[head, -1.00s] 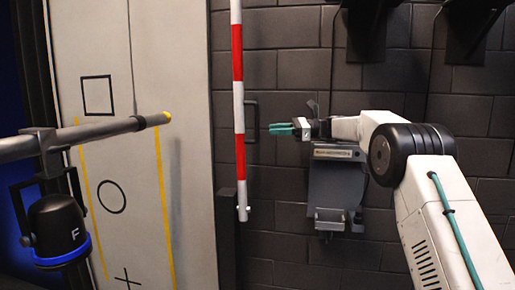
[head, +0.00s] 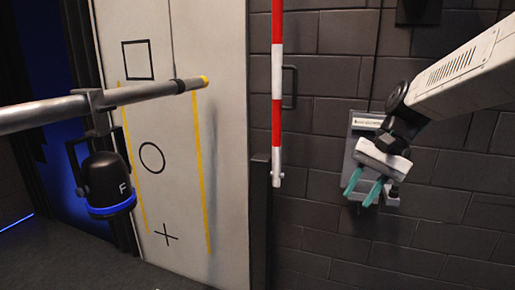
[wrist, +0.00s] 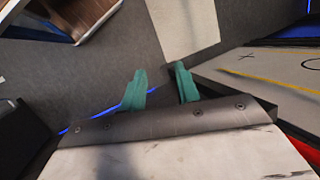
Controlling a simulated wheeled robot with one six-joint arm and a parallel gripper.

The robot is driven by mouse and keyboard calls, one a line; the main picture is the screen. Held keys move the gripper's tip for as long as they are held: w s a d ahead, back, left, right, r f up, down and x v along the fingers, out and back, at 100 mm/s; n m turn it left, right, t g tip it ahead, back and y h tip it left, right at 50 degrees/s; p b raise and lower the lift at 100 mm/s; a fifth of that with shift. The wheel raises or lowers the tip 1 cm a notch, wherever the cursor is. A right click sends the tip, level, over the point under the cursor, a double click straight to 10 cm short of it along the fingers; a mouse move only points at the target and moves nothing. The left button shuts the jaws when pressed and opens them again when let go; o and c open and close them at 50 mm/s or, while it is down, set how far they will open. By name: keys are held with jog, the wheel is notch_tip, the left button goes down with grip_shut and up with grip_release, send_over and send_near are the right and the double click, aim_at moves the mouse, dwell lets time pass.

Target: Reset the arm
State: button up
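My gripper (head: 363,189) hangs at the right in the head view, with its teal fingers pointing down and a gap between them. It is in front of a grey wall-mounted holder (head: 366,123). In the wrist view the two teal fingers (wrist: 160,88) stand apart with only floor between them. Nothing is held. My white arm reaches in from the upper right.
A red and white striped pole (head: 277,95) hangs left of my gripper. A metal bar (head: 150,92) carries a black lamp marked F (head: 106,182). A pale panel (head: 185,150) with a square, circle and cross stands behind it. Dark brick wall (head: 330,210) lies behind.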

jog(key=s+d+f+n+t+h, duration=0.1)
jog(key=s+d+n+h, duration=0.1)
jog(key=s, duration=1)
jog(key=s+d+f+n+t+h, duration=0.1)
jog(key=s+n+h, duration=0.2)
jog(key=s, duration=0.9)
jog(key=shift+s+d+f, duration=0.2)
jog(key=shift+d+f, duration=0.15)
jog(key=shift+d, duration=0.05)
